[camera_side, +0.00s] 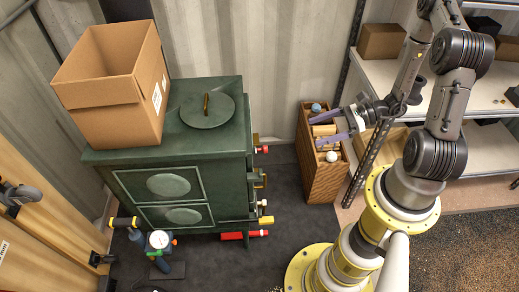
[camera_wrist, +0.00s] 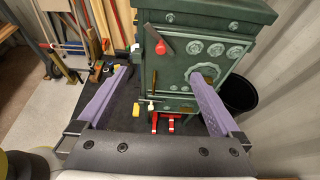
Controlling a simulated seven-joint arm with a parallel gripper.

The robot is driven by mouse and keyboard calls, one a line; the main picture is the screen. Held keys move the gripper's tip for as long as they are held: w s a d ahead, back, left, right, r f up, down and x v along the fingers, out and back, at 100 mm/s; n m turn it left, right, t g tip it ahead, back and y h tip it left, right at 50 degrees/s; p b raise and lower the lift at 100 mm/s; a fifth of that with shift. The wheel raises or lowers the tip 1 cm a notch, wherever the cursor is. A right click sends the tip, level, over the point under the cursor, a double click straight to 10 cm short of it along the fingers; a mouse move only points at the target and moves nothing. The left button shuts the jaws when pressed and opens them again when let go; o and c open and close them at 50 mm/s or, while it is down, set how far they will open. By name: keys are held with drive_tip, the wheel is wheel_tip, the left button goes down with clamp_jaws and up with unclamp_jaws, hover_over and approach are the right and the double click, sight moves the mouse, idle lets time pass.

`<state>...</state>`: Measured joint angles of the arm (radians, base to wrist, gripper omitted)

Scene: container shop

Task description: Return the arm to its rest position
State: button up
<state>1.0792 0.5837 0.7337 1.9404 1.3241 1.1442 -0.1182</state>
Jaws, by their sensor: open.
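My gripper (camera_side: 315,132) is open, with its two purple fingers spread apart. In the side view it is above the wooden crate (camera_side: 322,181), to the right of the green stove. In the wrist view my gripper (camera_wrist: 160,76) has nothing between its fingers, and the green stove (camera_wrist: 205,14) stands beyond them. My arm comes in from the right side in the side view. The fingers hide part of the crate's contents, so I cannot tell whether they touch anything in it.
The green stove (camera_side: 165,147) carries an open cardboard box (camera_side: 110,90) and a round lid (camera_side: 207,108). Shelves (camera_side: 385,75) stand behind my arm. A pump-like tool (camera_side: 160,243) is at the stove's front. A black bin (camera_wrist: 239,93) is right of the stove.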

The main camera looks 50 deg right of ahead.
drive_tip(key=x, duration=1)
drive_tip(key=shift+r, duration=0.15)
idle(0.4)
